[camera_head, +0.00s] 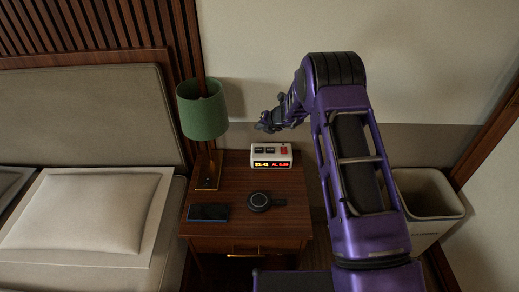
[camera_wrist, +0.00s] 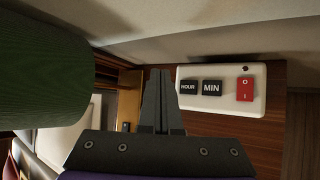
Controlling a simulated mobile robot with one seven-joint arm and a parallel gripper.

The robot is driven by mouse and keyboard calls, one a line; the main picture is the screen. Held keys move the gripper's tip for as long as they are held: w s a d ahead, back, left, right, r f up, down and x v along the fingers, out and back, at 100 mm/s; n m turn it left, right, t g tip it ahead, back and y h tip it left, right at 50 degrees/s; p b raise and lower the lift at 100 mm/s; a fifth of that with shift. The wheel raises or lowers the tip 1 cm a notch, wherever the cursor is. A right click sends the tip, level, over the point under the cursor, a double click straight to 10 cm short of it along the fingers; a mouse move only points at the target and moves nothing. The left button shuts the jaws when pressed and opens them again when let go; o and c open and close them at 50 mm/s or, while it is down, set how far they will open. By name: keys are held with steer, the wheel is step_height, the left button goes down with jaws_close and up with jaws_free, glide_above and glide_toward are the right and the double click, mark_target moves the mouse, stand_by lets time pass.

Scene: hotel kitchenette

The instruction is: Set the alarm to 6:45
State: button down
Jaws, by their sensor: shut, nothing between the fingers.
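A white alarm clock (camera_head: 271,156) stands at the back of the wooden nightstand. Its front display reads 21:42 in yellow and, in red, "AL" with a time that looks like 6:00, too small to be sure. In the wrist view the top of the clock (camera_wrist: 222,100) carries a black HOUR button (camera_wrist: 188,87), a black MIN button (camera_wrist: 212,88) and a red rocker switch (camera_wrist: 245,89) marked O and I. My gripper (camera_head: 265,127) is shut and empty, above the clock and slightly left of it. In the wrist view its fingertips (camera_wrist: 158,75) lie left of the HOUR button, apart from it.
A green lamp (camera_head: 203,112) stands left of the clock, close to my gripper. A bed is at left, a bin (camera_head: 428,194) at right.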

steer(key=shift+f, duration=0.1)
steer(key=b, duration=0.6)
glide_above(260, 152)
step_height(260, 152, down, 7)
steer(key=shift+w+r, duration=0.1)
steer(key=shift+f, duration=0.9)
steer(key=shift+f, duration=0.1)
stand_by(0.9)
steer(key=shift+f, duration=0.3)
steer(key=shift+f, duration=0.4)
stand_by(0.5)
steer(key=shift+r, duration=0.1)
steer(key=shift+r+p, duration=0.5)
steer(key=shift+r, duration=0.25)
